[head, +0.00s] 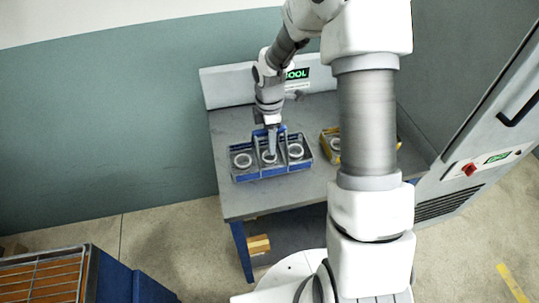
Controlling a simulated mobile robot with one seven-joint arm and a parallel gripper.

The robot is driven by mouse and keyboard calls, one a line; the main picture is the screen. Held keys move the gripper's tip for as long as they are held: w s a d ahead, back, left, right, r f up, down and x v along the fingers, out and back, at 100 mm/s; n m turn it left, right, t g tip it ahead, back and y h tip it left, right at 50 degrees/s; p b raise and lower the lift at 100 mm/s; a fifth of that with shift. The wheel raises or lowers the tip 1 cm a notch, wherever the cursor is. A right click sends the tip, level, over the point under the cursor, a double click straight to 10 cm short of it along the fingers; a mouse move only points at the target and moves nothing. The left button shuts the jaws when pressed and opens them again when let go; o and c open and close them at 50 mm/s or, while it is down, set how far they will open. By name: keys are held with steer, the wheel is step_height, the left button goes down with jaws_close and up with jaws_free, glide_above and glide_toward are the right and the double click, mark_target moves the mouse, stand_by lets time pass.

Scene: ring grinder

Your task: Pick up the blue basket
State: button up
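The blue basket (262,173) stands on the grey table in the head view, left of the table's middle. It has compartments holding white rings. My gripper (269,144) points down at the middle of the basket, over its centre compartment. Blue parts show on both sides of the gripper near the top of the basket. The fingertips are small and merge with the basket's middle, so I cannot tell whether they are closed on it. The basket looks level, and no clear gap shows between it and the table.
A yellow basket (328,149) with a ring stands to the right, partly hidden by my arm. The table (238,205) is clear in front of the blue basket. A grey cabinet (490,130) stands at the right. A rack with orange slats (40,280) is at the lower left.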

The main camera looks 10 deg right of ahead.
jaws_close()
steer(key=shift+r, duration=0.1)
stand_by(1.2)
